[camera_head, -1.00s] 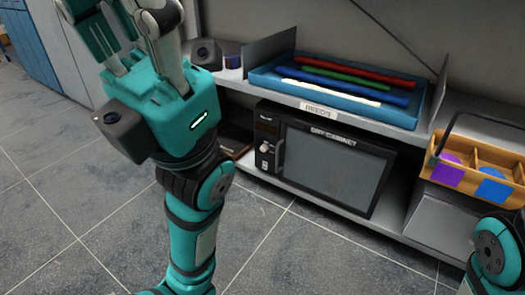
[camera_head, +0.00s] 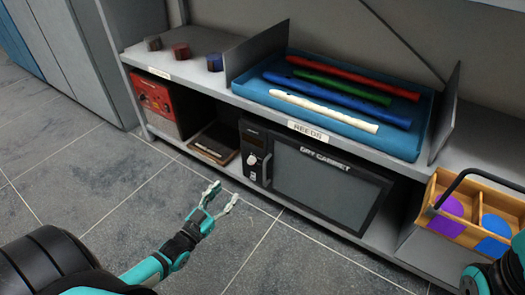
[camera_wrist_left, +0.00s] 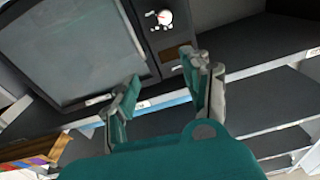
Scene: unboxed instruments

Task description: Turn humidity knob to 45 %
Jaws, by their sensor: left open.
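The dry cabinet (camera_head: 325,190) is a black box with a grey glass door, on the lower shelf. Its narrow control panel, left of the door in the head view, bears a small white humidity knob (camera_head: 252,160). In the left wrist view the knob (camera_wrist_left: 165,17) is a white dial with a small red mark at the top; its setting is too small to read. My left gripper (camera_head: 224,193) is open and empty, in front of and below the panel, apart from the knob. The wrist view shows its two spread fingers (camera_wrist_left: 163,68). My right gripper is out of view.
A blue tray (camera_head: 420,145) with coloured recorders stands on the shelf above. A red device (camera_head: 153,98) and a dark flat item (camera_head: 214,143) sit left of the cabinet. A wooden caddy (camera_head: 428,210) stands at right. The floor before the cabinet is clear.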

